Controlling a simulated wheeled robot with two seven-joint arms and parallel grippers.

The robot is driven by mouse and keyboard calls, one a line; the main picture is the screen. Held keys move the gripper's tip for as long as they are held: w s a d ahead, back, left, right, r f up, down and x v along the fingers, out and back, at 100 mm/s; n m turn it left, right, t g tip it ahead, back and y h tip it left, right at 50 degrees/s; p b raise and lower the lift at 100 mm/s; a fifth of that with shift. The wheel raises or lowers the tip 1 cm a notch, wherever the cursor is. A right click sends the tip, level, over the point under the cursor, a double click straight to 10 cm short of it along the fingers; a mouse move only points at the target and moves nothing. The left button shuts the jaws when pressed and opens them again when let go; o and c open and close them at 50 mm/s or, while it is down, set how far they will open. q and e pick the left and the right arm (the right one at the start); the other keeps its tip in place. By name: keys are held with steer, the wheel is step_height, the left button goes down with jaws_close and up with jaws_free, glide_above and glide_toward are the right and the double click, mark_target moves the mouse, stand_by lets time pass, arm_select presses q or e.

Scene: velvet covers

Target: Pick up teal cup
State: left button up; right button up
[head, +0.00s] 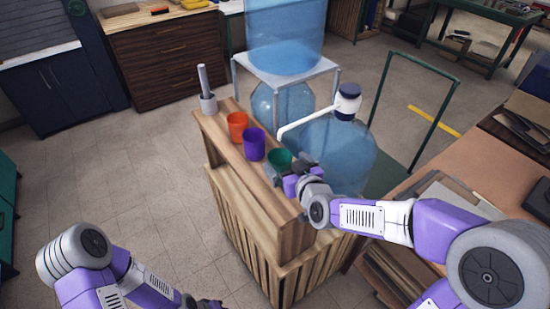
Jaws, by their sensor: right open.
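The teal cup (279,158) stands on top of the wooden stand (243,176), at the right end of a row of cups. My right gripper (291,172) is at the cup's near right side and hides part of it. I cannot tell whether its fingers are around the cup or only beside it. The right gripper is open. My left gripper (207,303) is at the bottom edge, low and away from the stand, and mostly cut off.
A purple cup (254,144) and an orange cup (238,127) stand left of the teal cup. A grey holder (208,103) with an upright rod is at the far end. A large blue water bottle with a white pump (347,101) stands close behind. Floor at left is clear.

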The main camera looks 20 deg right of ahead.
mark_target(275, 152)
steer(key=shift+w+f, duration=0.2)
steer(key=shift+w, duration=0.35)
steer(key=shift+w+a+f, duration=0.2)
steer(key=shift+w, duration=0.25)
steer(key=b+x, duration=0.1)
steer(key=x, duration=0.3)
steer(key=shift+w+f, duration=0.2)
steer(key=shift+w, duration=0.15)
steer(key=shift+c, duration=0.3)
steer(key=c, duration=1)
steer(key=shift+r, duration=0.2)
steer(key=shift+c, duration=0.2)
